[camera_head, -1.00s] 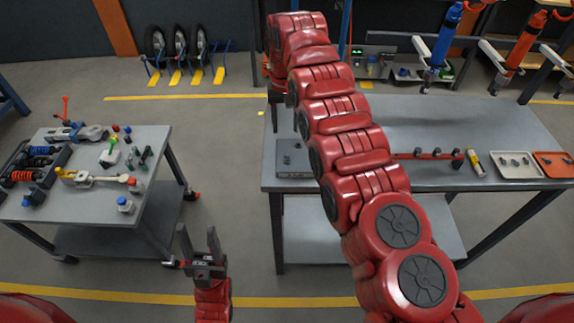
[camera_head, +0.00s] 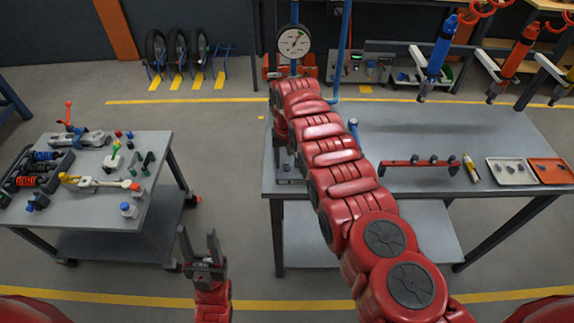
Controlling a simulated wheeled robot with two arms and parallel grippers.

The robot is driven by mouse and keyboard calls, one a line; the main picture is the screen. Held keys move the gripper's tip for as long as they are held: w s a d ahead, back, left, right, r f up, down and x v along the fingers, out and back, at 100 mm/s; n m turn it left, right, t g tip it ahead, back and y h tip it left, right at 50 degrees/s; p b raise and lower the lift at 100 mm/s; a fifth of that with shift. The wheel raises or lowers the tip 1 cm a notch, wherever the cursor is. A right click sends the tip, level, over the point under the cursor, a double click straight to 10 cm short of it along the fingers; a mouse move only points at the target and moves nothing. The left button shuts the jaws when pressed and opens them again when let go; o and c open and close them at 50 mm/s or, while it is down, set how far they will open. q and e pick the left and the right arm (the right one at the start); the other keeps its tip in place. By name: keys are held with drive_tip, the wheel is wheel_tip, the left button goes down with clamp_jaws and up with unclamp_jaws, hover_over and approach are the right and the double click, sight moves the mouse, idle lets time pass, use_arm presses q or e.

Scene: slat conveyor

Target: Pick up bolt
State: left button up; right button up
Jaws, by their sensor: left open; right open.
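I cannot single out the bolt for certain. Small dark metal parts lie in the white tray (camera_head: 511,171) and in the orange tray (camera_head: 550,171) at the right of the large table. My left gripper (camera_head: 199,243) is open and empty, fingers up, over the floor between the tables.
The large grey table (camera_head: 425,215) also bears a red bar (camera_head: 420,163), a yellow-white tube (camera_head: 471,168) and a blue-topped item (camera_head: 353,127). A pressure gauge (camera_head: 294,41) stands behind it. The left table (camera_head: 160,190) is crowded with parts. Coloured tools hang at upper right.

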drive_tip(key=shift+c, duration=0.2)
drive_tip(key=shift+r, duration=0.1)
clamp_jaws()
